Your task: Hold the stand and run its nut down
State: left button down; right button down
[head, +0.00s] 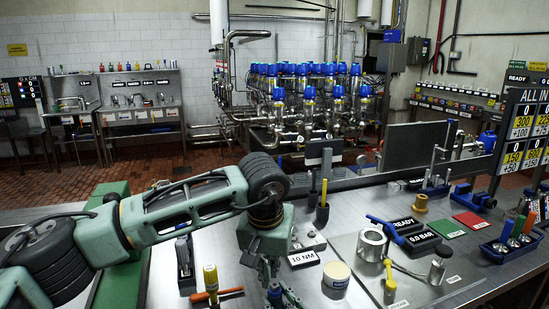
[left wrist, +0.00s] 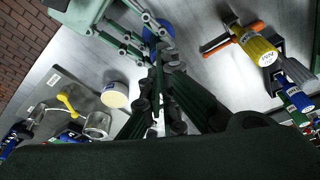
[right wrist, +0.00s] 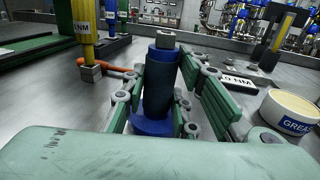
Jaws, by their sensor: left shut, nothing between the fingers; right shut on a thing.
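The stand is a dark blue post (right wrist: 160,80) on a round blue base, upright on the bench in the right wrist view. A grey metal piece (right wrist: 165,40), perhaps the nut, sits on its top. My right gripper (right wrist: 158,108) is shut on the post from both sides. In the head view the blue stand (head: 275,293) shows at the bottom edge, partly covered by fingers. My left gripper (head: 268,268) points down above it, shut and empty. In the left wrist view its closed fingers (left wrist: 160,60) reach near the stand's blue base (left wrist: 157,27); contact is unclear.
A grease tub (head: 335,275) and a 10 NM label (head: 303,258) lie right of the stand. A plate with a metal cylinder (head: 371,245) is farther right.

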aim_at(276, 290)
pick_arm(q)
jog(key=shift+s+d+f, duration=0.1)
jog(key=shift+d+f, duration=0.1)
jog(key=shift+f, duration=0.9)
jog(key=shift+w+d+f, duration=0.1)
jog(key=shift+d+f, duration=0.15)
jog(key=shift+f, duration=0.85)
jog(key=shift+s+d+f, duration=0.1)
jog(key=shift+d+f, duration=0.1)
jog(key=shift+f, duration=0.9)
jog(key=shift+f, duration=0.1)
jog(key=shift+a, duration=0.7)
jog(key=shift+w+a, duration=0.2)
jog(key=shift+w+a, duration=0.15)
